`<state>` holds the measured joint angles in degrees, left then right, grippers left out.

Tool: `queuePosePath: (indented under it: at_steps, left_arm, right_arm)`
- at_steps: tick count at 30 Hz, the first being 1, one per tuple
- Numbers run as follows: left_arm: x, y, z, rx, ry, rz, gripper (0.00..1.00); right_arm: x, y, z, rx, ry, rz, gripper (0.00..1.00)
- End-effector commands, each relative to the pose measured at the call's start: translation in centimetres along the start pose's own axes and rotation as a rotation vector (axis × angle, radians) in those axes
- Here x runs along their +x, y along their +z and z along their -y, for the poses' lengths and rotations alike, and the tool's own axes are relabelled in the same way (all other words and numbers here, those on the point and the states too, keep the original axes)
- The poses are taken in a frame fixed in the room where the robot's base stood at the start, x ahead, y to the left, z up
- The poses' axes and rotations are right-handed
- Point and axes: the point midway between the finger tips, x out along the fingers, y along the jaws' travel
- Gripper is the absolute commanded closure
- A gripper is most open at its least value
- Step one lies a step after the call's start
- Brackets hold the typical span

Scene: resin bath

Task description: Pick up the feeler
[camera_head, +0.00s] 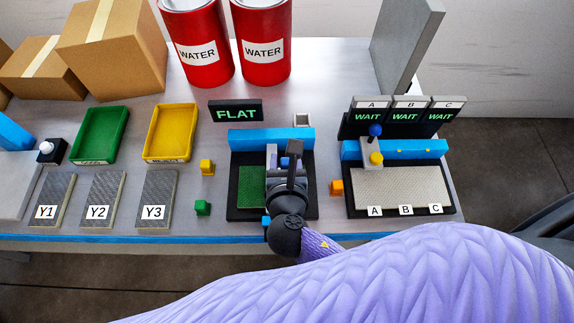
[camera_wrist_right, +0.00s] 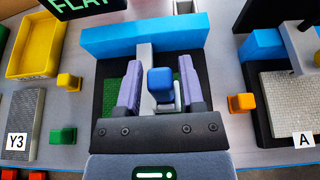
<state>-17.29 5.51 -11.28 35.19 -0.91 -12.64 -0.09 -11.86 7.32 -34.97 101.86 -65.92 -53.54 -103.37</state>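The feeler appears to be the piece with a blue block-shaped top (camera_wrist_right: 160,82) on a grey upright, standing in the black-framed station (camera_wrist_right: 100,75) below the FLAT sign. My right gripper (camera_wrist_right: 158,88) is over this station, its two purple fingers on either side of the blue top. Gaps show on both sides, so it is open and not holding. In the head view my right gripper (camera_head: 284,160) hides most of the feeler and the right part of the green pad (camera_head: 252,188). My left gripper is not in view.
A blue rail (camera_head: 272,138) runs behind the station. Small yellow (camera_head: 207,167), green (camera_head: 203,207) and orange (camera_head: 336,187) blocks stand beside it. At right is the A-B-C plate (camera_head: 400,188) with a lever block (camera_head: 372,153). Green (camera_head: 82,151) and yellow (camera_head: 148,134) trays lie left.

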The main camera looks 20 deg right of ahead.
Motion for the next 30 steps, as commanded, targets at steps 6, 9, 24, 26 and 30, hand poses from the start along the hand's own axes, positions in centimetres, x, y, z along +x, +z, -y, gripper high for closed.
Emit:
queuePosePath:
  at_steps: [6, 9, 24, 26, 30]
  left_arm:
    - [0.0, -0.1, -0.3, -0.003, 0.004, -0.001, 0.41]
    - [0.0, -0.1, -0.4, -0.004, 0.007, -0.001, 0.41]
    - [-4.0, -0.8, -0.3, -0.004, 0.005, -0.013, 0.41]
    - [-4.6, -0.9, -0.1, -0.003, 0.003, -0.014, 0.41]
    - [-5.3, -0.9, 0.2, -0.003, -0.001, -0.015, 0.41]
  right_arm:
    - [0.0, 0.0, 0.0, 0.0, 0.0, 0.0, 0.98]
    - [0.0, 0.0, 0.0, 0.0, 0.0, 0.0, 1.0]
    - [-2.6, 6.4, 0.0, 0.004, 0.0, 0.004, 1.0]
    - [-3.1, 7.6, 0.0, 0.003, 0.0, 0.004, 1.0]
    - [-3.8, 9.2, 0.0, 0.002, -0.001, 0.002, 1.0]
